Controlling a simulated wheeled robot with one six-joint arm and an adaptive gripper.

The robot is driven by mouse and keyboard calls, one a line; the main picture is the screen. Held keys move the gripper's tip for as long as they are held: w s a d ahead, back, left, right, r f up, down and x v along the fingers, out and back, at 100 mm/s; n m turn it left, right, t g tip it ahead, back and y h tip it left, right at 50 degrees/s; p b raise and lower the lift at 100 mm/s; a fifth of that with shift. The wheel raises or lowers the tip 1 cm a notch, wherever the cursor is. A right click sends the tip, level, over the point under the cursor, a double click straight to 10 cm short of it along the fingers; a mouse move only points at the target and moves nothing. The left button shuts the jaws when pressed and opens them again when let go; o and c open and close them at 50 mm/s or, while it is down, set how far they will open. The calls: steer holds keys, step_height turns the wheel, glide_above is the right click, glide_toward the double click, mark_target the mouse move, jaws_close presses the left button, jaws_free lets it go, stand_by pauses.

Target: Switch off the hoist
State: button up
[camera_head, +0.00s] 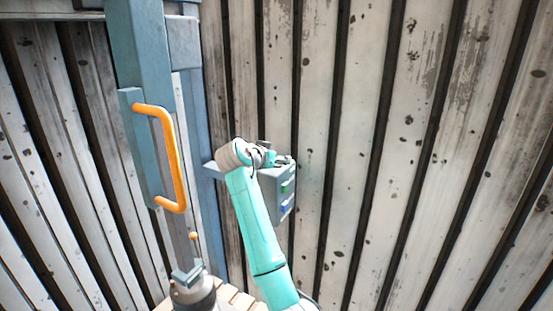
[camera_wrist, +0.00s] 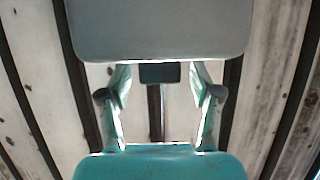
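The hoist's blue-grey column (camera_head: 141,60) stands at the left in the head view, with an orange handle (camera_head: 172,150) on it. A grey control box (camera_head: 272,196) at its right carries a green button (camera_head: 287,186) and a blue button (camera_head: 287,207). My gripper (camera_head: 282,160) is at the top of this box, partly hidden by my wrist. In the wrist view my gripper (camera_wrist: 160,86) is open, its two teal fingers apart. A small dark block (camera_wrist: 160,73) shows between the fingertips; I cannot tell whether they touch it. A large grey surface (camera_wrist: 160,30) fills the top.
A wall of worn pale planks (camera_head: 400,130) stands close behind the box. A grey round base (camera_head: 192,292) and a pale slatted surface (camera_head: 232,297) show at the bottom. The area right of the box is clear up to the wall.

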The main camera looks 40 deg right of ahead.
steer(key=c, duration=1)
steer(key=shift+n+t, duration=0.3)
steer(key=n+t+y, duration=0.2)
steer(key=n+t, duration=0.1)
steer(key=shift+s+t, duration=0.1)
steer(key=shift+t, duration=0.2)
steer(key=n+t+y, duration=0.2)
steer(key=n, duration=0.1)
steer(key=n+t+y, duration=0.1)
steer(key=n+y, duration=0.2)
steer(key=shift+t+y, duration=0.3)
steer(key=shift+t, duration=0.1)
steer(key=n+t+y, duration=0.1)
steer(key=n+y, duration=0.3)
steer(key=y, duration=0.1)
steer(key=shift+s+n+y, duration=0.1)
steer(key=shift+n+y, duration=2)
steer(key=shift+y, duration=0.1)
steer(key=shift+a+g, duration=0.1)
steer(key=shift+g, duration=0.2)
